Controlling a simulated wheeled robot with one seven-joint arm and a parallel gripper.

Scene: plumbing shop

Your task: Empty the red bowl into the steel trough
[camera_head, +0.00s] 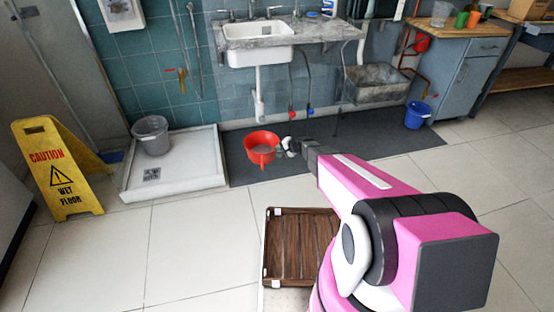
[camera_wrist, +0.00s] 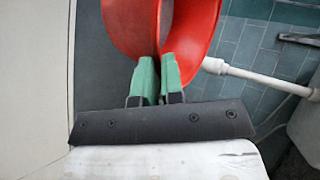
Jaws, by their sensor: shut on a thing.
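The red bowl (camera_head: 262,157) shows in front of the sink, over the dark floor mat, with something greyish inside it. My gripper (camera_head: 288,147) reaches it from the right. In the wrist view the two green fingertips of my gripper (camera_wrist: 159,78) are shut on the wall of the red bowl (camera_wrist: 195,35). The bowl looks roughly upright in the head view; I cannot tell how far it is off the mat. The steel trough (camera_head: 378,92) is mounted low on the wall, to the right of the bowl and my gripper.
A white sink (camera_head: 258,54) with a drain pipe (camera_head: 258,95) is behind the bowl. A grey bucket (camera_head: 151,136) stands on the shower tray (camera_head: 190,170), a blue bucket (camera_head: 417,115) right of the trough. A wooden slatted platform (camera_head: 290,255) and a yellow sign (camera_head: 60,170) occupy the floor.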

